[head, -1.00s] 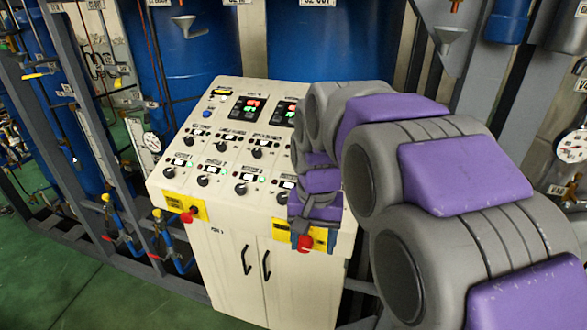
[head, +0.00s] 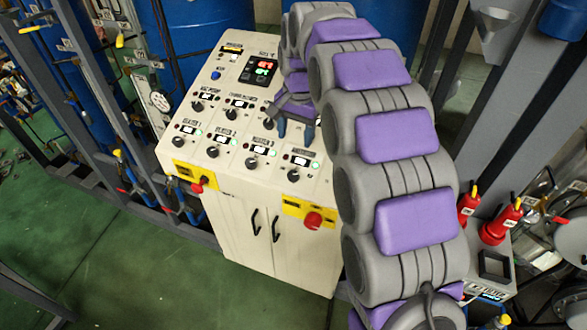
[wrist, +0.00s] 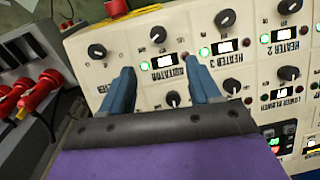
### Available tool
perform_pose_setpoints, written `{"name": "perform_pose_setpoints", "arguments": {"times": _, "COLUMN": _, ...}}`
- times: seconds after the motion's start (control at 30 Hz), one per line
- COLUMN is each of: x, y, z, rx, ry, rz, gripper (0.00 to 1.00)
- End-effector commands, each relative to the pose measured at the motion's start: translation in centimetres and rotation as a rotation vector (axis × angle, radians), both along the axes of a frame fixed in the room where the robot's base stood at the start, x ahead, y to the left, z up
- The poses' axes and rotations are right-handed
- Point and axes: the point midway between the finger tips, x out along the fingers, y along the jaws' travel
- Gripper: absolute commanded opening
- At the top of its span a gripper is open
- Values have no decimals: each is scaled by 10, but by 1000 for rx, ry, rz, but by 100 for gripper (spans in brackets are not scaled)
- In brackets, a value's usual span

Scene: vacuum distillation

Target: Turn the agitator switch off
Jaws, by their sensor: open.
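The agitator switch (wrist: 158,34) is a black rotary knob on the cream control panel (head: 232,190). In the wrist view it lies above the agitator display and label, just beyond my fingertips. In the head view the knob (head: 293,175) is rightmost in the visible front row. A green light glows beside its display. My gripper (wrist: 163,77) is open and empty, its two blue fingers spread on either side of the agitator label. In the head view my gripper (head: 295,130) hangs over the panel, behind the agitator knob. Whether the fingertips touch the panel cannot be told.
Similar knobs sit close by, including the heater 3 knob (wrist: 225,18) and another black knob (wrist: 97,50). A red button (head: 313,220) projects from the panel's front. Red-handled equipment (head: 502,220) stands at the right. Green floor is open at front left.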

Motion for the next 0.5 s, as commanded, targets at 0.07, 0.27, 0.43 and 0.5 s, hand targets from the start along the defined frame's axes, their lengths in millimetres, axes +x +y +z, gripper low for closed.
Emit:
{"name": "perform_pose_setpoints", "arguments": {"times": 0.07, "x": -1, "y": 0, "z": -18, "rx": -2, "ry": 10, "rz": -1, "gripper": 62}}
{"name": "perform_pose_setpoints", "arguments": {"times": 0.27, "x": 0, "y": 0, "z": -56, "rx": 1, "ry": 7, "rz": -1, "gripper": 62}}
{"name": "perform_pose_setpoints", "arguments": {"times": 0.43, "x": 0, "y": 2, "z": -90, "rx": 0, "ry": 6, "rz": 0, "gripper": 62}}
{"name": "perform_pose_setpoints", "arguments": {"times": 0.5, "x": 0, "y": 3, "z": -103, "rx": -2, "ry": 9, "rz": 1, "gripper": 62}}
